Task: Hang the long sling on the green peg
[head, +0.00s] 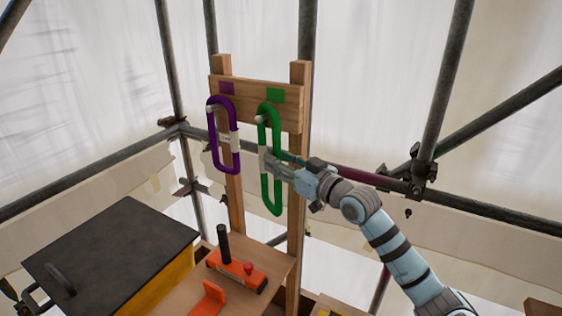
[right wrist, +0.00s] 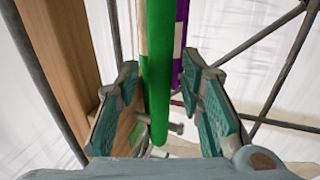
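The long green sling (head: 277,190) hangs upright in front of the board's right side, below the green marker (head: 276,96). Its upper loop appears to be around the pale peg (head: 262,120) there. A shorter purple sling (head: 235,160) hangs on the left peg (head: 210,107), below the purple marker (head: 227,88). My right gripper (head: 268,164) is at the green sling's middle. In the right wrist view, its fingers (right wrist: 160,108) stand apart on both sides of the green sling (right wrist: 158,70), with gaps showing. My left gripper is not in view.
The wooden rack (head: 237,205) holds the peg board (head: 250,88). Below it, an orange tool with a black handle (head: 236,268) lies on a wooden surface (head: 272,262). A black-lidded box (head: 120,250) stands at left. Scaffold tubes (head: 447,85) surround the rack.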

